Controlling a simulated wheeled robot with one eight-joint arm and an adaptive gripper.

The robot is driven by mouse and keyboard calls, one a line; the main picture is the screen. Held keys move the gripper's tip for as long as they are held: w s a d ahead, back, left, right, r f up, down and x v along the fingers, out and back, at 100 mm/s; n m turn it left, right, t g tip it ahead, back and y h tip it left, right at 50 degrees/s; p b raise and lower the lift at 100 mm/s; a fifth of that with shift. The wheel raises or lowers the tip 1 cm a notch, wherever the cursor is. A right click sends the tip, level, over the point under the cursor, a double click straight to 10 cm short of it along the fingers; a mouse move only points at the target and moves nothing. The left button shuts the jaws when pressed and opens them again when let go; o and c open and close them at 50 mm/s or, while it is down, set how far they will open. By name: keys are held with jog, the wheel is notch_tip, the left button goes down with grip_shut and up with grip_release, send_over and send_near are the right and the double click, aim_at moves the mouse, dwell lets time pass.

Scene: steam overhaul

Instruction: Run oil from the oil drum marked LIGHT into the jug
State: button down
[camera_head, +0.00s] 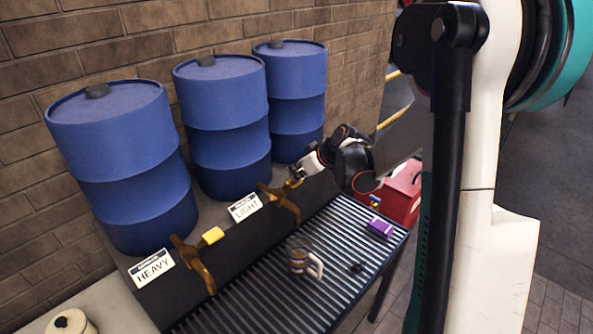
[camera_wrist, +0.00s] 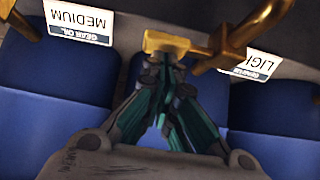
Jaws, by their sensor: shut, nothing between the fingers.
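The blue oil drum marked LIGHT (camera_head: 222,125) stands in the middle of three drums, its LIGHT label (camera_head: 244,207) on the ledge below. Its brass tap (camera_head: 283,204) also shows in the wrist view (camera_wrist: 238,42), beside the partly cut-off label (camera_wrist: 259,62). My gripper (camera_head: 296,180) is at the yellow lever end of this tap; its fingers (camera_wrist: 166,62) are shut and empty, close against the lever end (camera_wrist: 168,43). I cannot tell if they touch. The jug (camera_head: 299,255), clear with a pale handle and brownish lower part, stands upright on the slatted rack, roughly below the tap.
The HEAVY drum (camera_head: 120,165) and its yellow-handled tap (camera_head: 190,262) are at left. A third drum (camera_head: 292,95) stands at right; the wrist view shows a MEDIUM label (camera_wrist: 80,20). A red box (camera_head: 403,192) stands behind.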

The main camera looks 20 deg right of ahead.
jog(key=shift+w+d+f+m+g+y+b, duration=0.15)
jog(key=shift+d+f+m+g+y+b, duration=0.25)
jog(key=shift+f+y+b, duration=0.45)
jog(key=shift+w+d+f+m+y+b, duration=0.15)
jog(key=shift+d+f+m+y+b, duration=0.25)
jog(key=shift+f+y+b, duration=0.35)
jog(key=shift+a+r, duration=0.15)
jog(key=shift+r, duration=0.35)
dwell(2.5)
jog(key=shift+r+p, duration=0.5)
jog(key=shift+r, duration=0.15)
